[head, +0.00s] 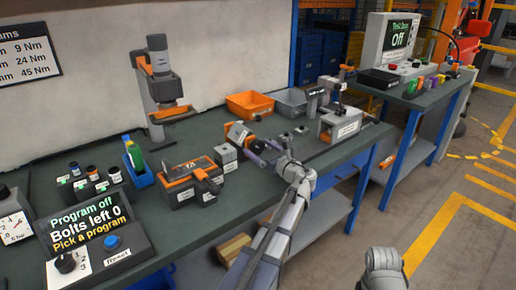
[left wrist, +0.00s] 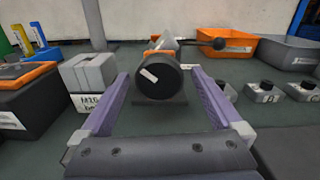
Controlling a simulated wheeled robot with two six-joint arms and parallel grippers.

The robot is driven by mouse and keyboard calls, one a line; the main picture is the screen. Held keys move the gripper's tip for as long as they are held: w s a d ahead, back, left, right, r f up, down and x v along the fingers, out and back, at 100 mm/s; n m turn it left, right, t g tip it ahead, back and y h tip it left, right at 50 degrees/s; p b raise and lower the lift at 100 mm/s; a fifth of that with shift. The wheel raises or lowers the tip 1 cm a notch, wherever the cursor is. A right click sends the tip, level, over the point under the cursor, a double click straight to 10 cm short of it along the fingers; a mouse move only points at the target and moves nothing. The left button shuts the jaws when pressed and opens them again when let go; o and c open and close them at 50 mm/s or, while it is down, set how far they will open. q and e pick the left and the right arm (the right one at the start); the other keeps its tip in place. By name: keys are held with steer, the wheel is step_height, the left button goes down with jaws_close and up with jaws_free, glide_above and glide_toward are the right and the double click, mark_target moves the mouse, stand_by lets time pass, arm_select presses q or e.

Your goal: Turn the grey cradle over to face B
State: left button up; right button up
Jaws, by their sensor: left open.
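What looks like the grey cradle (head: 238,133) sits on the bench behind my left gripper, with an orange band and a dark round end. In the left wrist view this round end (left wrist: 159,78), with a white label, faces me between the fingers. A lever with a black ball knob (left wrist: 218,44) sticks out to the right. I cannot read a face letter on it. My left gripper (head: 259,151) is open, its purple fingers (left wrist: 160,92) apart on either side of the round end, with no contact visible. My right gripper is out of view; only part of that arm shows.
Grey blocks (head: 226,157) stand left of the cradle, with an orange-topped fixture (head: 190,180) beyond. Orange (head: 250,104) and grey (head: 290,102) bins stand behind. Small black-knobbed pieces (left wrist: 264,91) lie to the right.

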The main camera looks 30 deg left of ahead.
arm_select(q)
steer(key=shift+w+a, duration=0.2)
steer(key=shift+a, duration=0.3)
steer(key=c, duration=1.4)
steer(key=shift+o, duration=0.2)
